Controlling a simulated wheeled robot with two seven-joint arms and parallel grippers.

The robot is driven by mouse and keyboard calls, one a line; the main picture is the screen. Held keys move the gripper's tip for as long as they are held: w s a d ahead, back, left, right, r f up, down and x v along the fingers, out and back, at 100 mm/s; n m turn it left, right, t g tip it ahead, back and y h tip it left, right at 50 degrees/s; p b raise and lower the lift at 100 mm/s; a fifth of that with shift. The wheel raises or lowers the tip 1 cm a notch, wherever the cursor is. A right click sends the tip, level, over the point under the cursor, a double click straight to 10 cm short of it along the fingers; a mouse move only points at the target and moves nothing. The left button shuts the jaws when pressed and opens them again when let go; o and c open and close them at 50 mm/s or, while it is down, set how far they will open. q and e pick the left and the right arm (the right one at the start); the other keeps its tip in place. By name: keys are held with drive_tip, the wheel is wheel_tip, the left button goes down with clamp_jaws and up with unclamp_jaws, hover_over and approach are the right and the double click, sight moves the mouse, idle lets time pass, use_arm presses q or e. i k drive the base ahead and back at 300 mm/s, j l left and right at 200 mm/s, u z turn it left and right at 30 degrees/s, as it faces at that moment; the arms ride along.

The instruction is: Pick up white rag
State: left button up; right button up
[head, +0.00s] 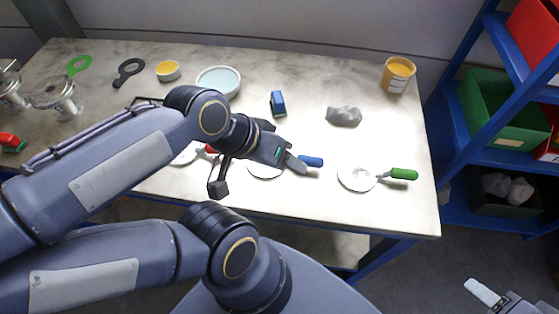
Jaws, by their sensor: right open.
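Another whitish crumpled cloth (508,188) lies in a dark bin on the lower shelf at the right. My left gripper (292,163) is over the table, left of and nearer than the table rag, apart from it; its fingers are seen from behind and their gap is unclear. My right gripper (490,296) is at the bottom right corner, open, beyond the table's right edge, partly cut off by the frame, with one pale finger showing clearly.
Round white discs with green (403,174) and blue (312,161) handles lie near the front edge. A blue block (278,103), pale bowl (218,81), yellow dish (168,70) and orange can (397,75) stand behind. A blue shelf with bins (505,110) borders the right.

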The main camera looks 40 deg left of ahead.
sight(347, 114)
drive_tip(key=k, duration=0.45)
drive_tip(key=u, duration=1.8)
drive_tip(key=z, duration=1.2)
drive_tip(key=i+l, duration=0.15)
drive_tip(key=l, duration=0.2)
drive_tip(key=i+l+z, duration=0.1)
drive_tip(key=l, duration=0.3)
drive_tip(key=i+l, duration=0.15)
drive_tip(key=l, duration=0.2)
drive_tip(key=i+l+z, duration=0.1)
drive_tip(key=l, duration=0.25)
drive_tip(key=i+l, duration=0.2)
drive_tip(key=l, duration=0.15)
